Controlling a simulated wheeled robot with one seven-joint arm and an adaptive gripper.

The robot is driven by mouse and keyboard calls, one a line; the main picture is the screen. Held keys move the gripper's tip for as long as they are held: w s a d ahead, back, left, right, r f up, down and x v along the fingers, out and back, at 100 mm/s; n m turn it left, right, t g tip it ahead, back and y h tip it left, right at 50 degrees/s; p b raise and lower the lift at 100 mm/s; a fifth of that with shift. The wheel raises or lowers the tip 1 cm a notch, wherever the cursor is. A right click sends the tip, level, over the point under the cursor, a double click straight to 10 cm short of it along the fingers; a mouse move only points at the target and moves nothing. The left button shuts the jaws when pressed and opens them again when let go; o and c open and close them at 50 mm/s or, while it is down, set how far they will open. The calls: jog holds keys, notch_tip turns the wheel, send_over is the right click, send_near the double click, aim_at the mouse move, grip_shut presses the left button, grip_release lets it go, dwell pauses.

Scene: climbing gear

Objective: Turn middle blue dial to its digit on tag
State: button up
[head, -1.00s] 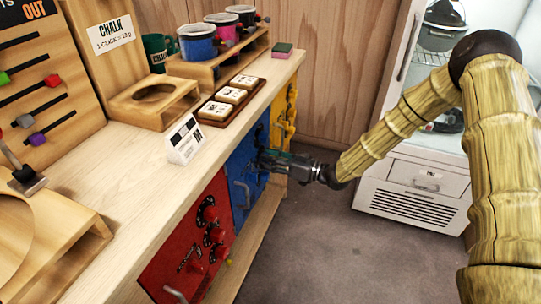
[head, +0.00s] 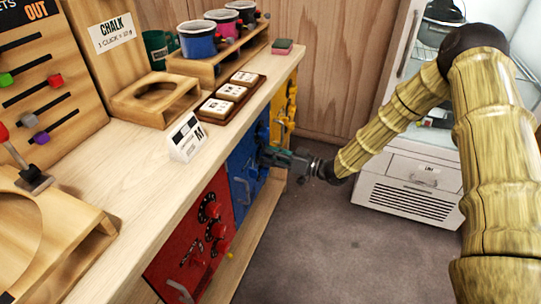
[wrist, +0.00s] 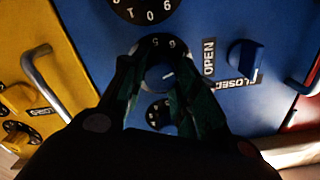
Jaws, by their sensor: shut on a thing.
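The blue locker door (head: 243,170) sits in the counter front between red and yellow doors. My gripper (head: 268,158) reaches it from the right and hides its dials in the head view. In the wrist view my gripper (wrist: 160,78) has its fingers on both sides of the middle blue dial (wrist: 160,73), shut on its knob. Part of the black digit ring shows above the knob, with a 5 and perhaps a 6. A second dial (wrist: 146,9) and a third dial (wrist: 158,113) lie in line with it. A white standing card (head: 186,138) is on the counter; its small print is unreadable.
A blue latch knob (wrist: 245,58) sits beside OPEN and CLOSED labels. Metal handles stand out from the yellow door (wrist: 42,80) and blue door. The red door (head: 195,245) has its own dials. The floor (head: 330,240) before the counter is clear.

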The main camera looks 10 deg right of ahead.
jog(key=o, duration=1)
jog(key=shift+w+r, duration=0.15)
jog(key=shift+r, duration=0.05)
jog(key=shift+f, duration=0.1)
jog(key=v, duration=1.2)
